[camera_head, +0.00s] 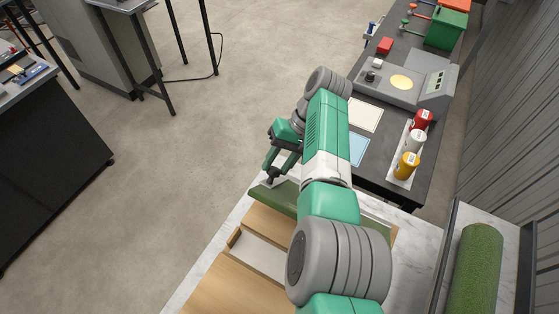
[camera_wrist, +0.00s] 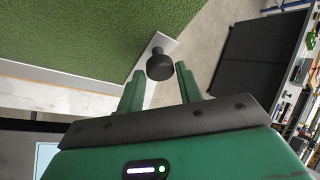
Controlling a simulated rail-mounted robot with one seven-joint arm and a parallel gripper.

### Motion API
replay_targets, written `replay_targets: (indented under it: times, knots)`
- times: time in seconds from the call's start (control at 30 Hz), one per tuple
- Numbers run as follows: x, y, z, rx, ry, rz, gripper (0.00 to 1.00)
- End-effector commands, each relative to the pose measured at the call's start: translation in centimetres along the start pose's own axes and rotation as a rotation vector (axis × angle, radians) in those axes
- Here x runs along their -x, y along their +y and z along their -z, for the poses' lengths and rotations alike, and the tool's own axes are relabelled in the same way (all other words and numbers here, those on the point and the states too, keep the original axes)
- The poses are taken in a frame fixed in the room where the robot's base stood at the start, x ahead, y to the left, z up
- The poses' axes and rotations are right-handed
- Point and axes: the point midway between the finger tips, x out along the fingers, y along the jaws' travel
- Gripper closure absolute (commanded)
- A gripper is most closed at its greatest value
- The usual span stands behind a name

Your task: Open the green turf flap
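The green turf flap (camera_head: 276,196) shows in the head view at the far end of a wooden frame (camera_head: 215,285), partly hidden by my arm. In the wrist view its turf surface (camera_wrist: 90,40) fills the upper left. A black round knob (camera_wrist: 159,66) on a pale strip stands at the flap's edge; it also shows in the head view (camera_head: 272,174). My gripper (camera_wrist: 158,82) is open, with its two green fingers apart. In the wrist view the knob appears between and just beyond the fingertips; contact is not visible. How far the flap is tilted is hard to tell.
A green turf roll (camera_head: 476,270) lies in a tray at the right. A dark bench (camera_head: 378,160) beyond the arm holds red, white and yellow bottles (camera_head: 406,165) and a grey device (camera_head: 405,82). Open floor lies to the left, with a black cabinet (camera_head: 45,165) farther left.

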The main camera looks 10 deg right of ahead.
Motion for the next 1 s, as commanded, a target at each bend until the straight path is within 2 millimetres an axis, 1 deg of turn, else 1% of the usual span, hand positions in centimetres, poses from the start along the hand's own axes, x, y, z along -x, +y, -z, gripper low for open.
replay_targets:
  times: [0.03, 0.07, 0.3, 0.37, 0.47, 0.53, 0.6, 0.87, 1.0]
  knots:
    - [-0.1, 0.0, 0.0, 0.0, -0.001, 0.0, 0.54]
    - [-0.1, 0.0, 0.0, 0.0, -0.001, 0.0, 0.49]
    - [0.1, 0.0, 0.0, 0.001, 0.0, 0.0, 0.49]
    - [0.4, -0.2, -0.1, 0.001, 0.001, 0.0, 0.49]
    - [1.8, -1.1, -0.4, 0.001, 0.002, -0.001, 0.49]
    - [3.3, -2.1, -0.8, 0.002, 0.003, -0.002, 0.49]
    - [3.8, -2.5, -1.5, -0.002, -0.003, 0.0, 0.49]
    - [3.5, -2.6, -3.8, 0.0, -0.002, -0.001, 0.49]
    - [3.0, -2.7, -6.2, -0.001, -0.002, -0.001, 0.49]
